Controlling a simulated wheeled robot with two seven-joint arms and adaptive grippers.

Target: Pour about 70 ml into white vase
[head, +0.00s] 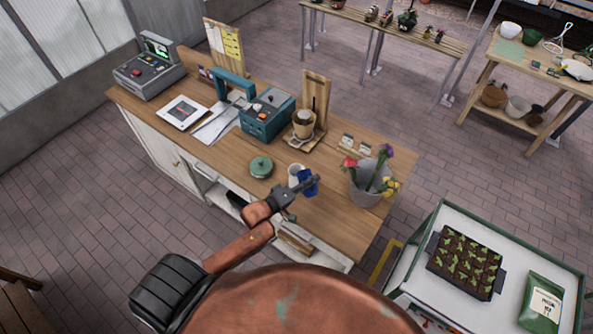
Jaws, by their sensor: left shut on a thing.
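A small white vessel (294,171), which looks like the white vase, stands on the wooden counter (340,225), partly hidden behind a blue container. My left gripper (302,188) reaches over the counter's front edge and is shut on the blue container (309,180). The blue container is close to the right side of the white vessel and overlaps it in the view. I cannot tell whether they touch, how far the container is tilted, or whether liquid is in either. My right gripper is not in view.
A green lidded pot (261,167) sits left of the white vessel. A grey bucket with flowers (364,190) stands to the right, and a teal machine (268,117) behind. A seedling tray (464,264) lies on a cart at the lower right. The counter's right front is clear.

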